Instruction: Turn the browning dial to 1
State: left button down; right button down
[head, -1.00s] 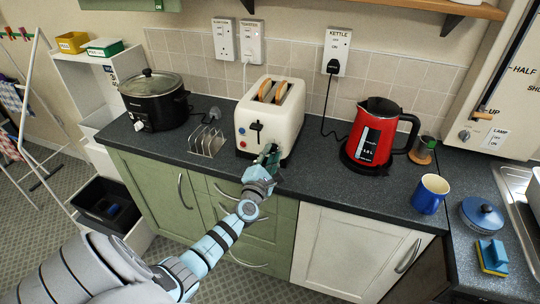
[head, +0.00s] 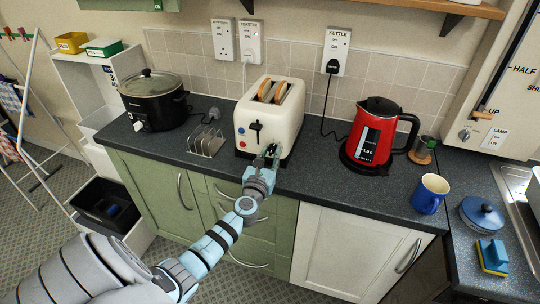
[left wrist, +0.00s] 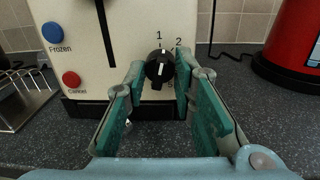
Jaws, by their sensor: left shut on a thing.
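The cream toaster (head: 284,122), with two slices of bread in its slots, stands on the dark counter. Its black browning dial (left wrist: 159,68) is low on the front panel, with a white pointer line facing nearly straight up, close to the printed 1 and left of the 2. My left gripper (left wrist: 161,72) has its green fingers on either side of the dial and is shut on it. In the head view my left gripper (head: 271,152) is at the toaster's lower front and mostly hides the dial. My right gripper is not in view.
Blue Frozen (left wrist: 52,32) and red Cancel (left wrist: 71,79) buttons lie left of the dial. A wire rack (head: 206,142) stands left of the toaster. A red kettle (head: 369,135) stands to the right, with clear counter between.

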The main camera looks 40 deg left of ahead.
pick_arm(q)
jog(key=shift+n, duration=1.3)
jog(key=c, duration=1.3)
grip_release()
jog(key=shift+c, duration=0.2)
jog(key=v, duration=1.2)
